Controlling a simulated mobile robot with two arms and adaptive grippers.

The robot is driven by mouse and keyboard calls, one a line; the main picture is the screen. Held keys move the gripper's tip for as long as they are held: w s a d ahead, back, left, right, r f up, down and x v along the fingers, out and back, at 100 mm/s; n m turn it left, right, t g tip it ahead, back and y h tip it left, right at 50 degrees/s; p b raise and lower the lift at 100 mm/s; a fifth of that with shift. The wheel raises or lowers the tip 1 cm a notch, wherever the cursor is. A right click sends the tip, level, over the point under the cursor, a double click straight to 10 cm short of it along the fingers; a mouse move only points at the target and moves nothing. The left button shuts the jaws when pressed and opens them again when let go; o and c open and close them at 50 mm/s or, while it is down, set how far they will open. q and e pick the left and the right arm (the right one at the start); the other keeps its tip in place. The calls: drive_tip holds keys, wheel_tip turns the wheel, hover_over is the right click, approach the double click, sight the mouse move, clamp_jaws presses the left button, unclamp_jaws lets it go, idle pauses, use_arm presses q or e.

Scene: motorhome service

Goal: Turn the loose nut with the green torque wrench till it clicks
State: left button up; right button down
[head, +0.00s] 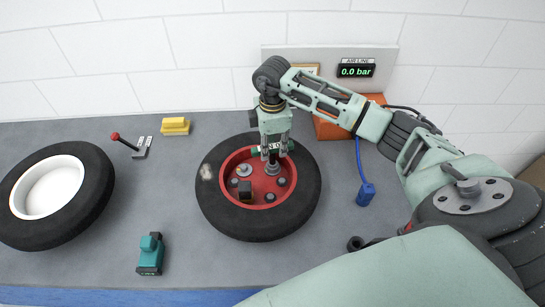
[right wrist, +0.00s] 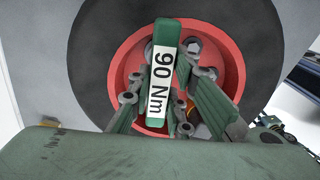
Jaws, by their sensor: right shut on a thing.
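A wheel with a black tyre (head: 222,215) and a red rim (head: 262,200) lies on the grey bench. Several grey nuts sit on the rim; one at its left (head: 243,170) has a pale ring around it. My right gripper (head: 273,158) is over the upper part of the rim, shut on the green torque wrench (head: 288,147). In the right wrist view the wrench (right wrist: 163,35) lies between the fingers, with a "90 Nm" label. Its lower end is hidden, so I cannot tell whether it is seated on a nut. My left gripper is out of view.
A second wheel with a white rim (head: 50,190) lies at the left. A teal tool (head: 150,254), a yellow block (head: 176,126), a red-knobbed lever (head: 132,144) and a blue air-hose end (head: 366,193) are on the bench. A display (head: 356,71) reads 0.0 bar.

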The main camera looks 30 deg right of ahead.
drive_tip(key=shift+m, duration=0.3)
drive_tip(key=shift+r+m+p, duration=0.15)
drive_tip(key=shift+m+p, duration=0.6)
drive_tip(key=shift+m, duration=1.15)
drive_tip(key=shift+f+n, duration=0.25)
drive_tip(key=shift+n, duration=0.95)
drive_tip(key=n+b, duration=0.1)
drive_tip(key=n, duration=0.3)
drive_tip(key=shift+w+b, duration=0.1)
drive_tip(key=shift+b, duration=0.2)
drive_tip(key=shift+r+n+b, duration=0.15)
drive_tip(key=shift+n+b, duration=0.15)
drive_tip(key=shift+n, duration=1.1)
